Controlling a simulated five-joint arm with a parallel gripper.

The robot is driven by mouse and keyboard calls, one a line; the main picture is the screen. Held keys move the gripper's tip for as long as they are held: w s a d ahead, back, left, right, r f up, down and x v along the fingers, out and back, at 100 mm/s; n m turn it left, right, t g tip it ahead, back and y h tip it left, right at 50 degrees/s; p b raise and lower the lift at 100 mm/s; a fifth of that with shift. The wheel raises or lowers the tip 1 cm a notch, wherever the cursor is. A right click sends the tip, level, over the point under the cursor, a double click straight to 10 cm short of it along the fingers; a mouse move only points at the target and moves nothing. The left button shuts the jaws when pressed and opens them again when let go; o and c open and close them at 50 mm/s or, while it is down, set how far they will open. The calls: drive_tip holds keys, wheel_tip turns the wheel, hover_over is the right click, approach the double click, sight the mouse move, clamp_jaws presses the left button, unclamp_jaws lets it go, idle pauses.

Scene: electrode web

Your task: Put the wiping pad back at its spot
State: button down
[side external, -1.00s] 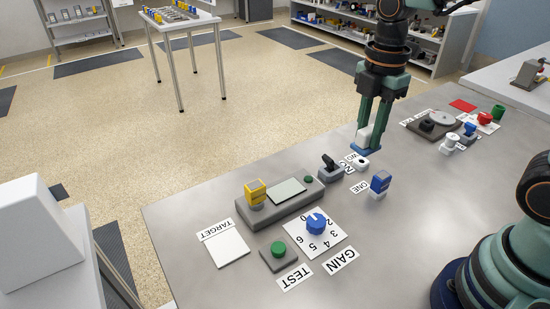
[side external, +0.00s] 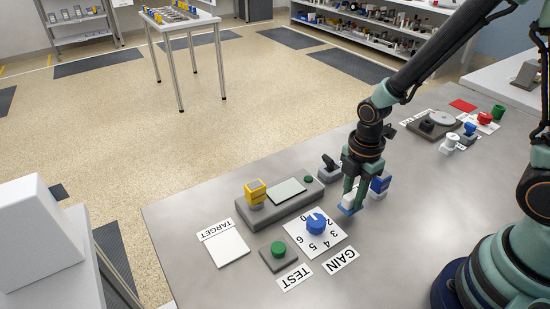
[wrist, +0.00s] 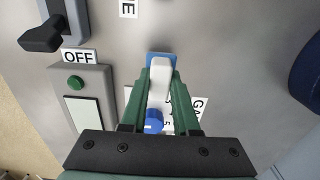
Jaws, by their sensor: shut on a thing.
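The wiping pad has a white grip block and a blue base. I cannot tell whether the blue base touches the bench. In the wrist view the white block (wrist: 160,75) sits between the green fingers of my gripper (wrist: 161,88), with the blue base at its far end. No spot marked for the pad can be made out with certainty.
The blue GAIN dial (side external: 316,223) is close by on the left. A yellow-topped device (side external: 286,201) and a black-handled switch (side external: 329,170) stand behind it. A white TARGET square (side external: 229,247) and a red patch (side external: 463,105) lie flat.

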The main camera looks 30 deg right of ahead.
drive_tip(key=shift+f, duration=0.95)
drive_tip(key=shift+f, duration=0.15)
drive_tip(key=c, duration=0.7)
unclamp_jaws()
drive_tip(key=shift+o, duration=0.2)
